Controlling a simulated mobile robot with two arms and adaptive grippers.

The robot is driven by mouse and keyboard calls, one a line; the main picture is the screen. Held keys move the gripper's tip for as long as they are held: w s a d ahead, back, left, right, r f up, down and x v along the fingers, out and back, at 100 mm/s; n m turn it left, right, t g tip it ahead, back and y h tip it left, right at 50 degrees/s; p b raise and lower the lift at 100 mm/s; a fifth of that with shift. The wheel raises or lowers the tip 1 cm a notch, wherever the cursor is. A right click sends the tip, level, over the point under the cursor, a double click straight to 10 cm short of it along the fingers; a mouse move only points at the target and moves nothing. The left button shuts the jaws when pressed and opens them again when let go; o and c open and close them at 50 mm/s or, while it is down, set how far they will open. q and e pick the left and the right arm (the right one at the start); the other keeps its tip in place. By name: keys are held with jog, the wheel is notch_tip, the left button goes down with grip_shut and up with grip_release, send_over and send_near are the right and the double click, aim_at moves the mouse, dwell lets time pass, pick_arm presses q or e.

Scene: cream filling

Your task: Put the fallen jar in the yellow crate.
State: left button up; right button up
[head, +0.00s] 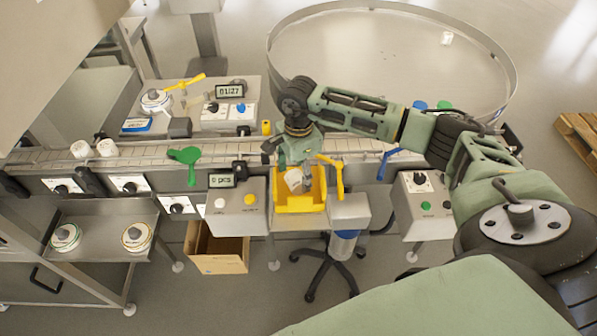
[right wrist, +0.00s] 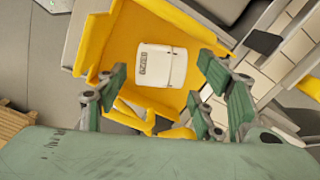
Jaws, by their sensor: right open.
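The yellow crate (head: 300,207) stands at the front edge of the conveyor line, near the middle of the head view. A white jar (head: 293,180) shows inside its walls. In the right wrist view the jar (right wrist: 161,66) lies on its side against the yellow crate (right wrist: 110,45), with small dark print on it. My right gripper (head: 300,172) reaches down over the crate. In the right wrist view its green fingers (right wrist: 163,85) are spread wide, with the jar in the gap between them and no finger visibly touching it. My left gripper is not in view.
Two white jars (head: 92,149) are on the conveyor (head: 45,157) at the left. A yellow lever (head: 336,175) rises right beside the crate, and a green handle (head: 186,162) is to its left. A large round table (head: 390,50) lies behind. A cardboard box (head: 215,250) is below.

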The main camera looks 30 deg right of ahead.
aim_at(298, 175)
notch_tip(298, 175, up, 12)
jog(key=b, duration=0.3)
jog(key=shift+b, duration=0.35)
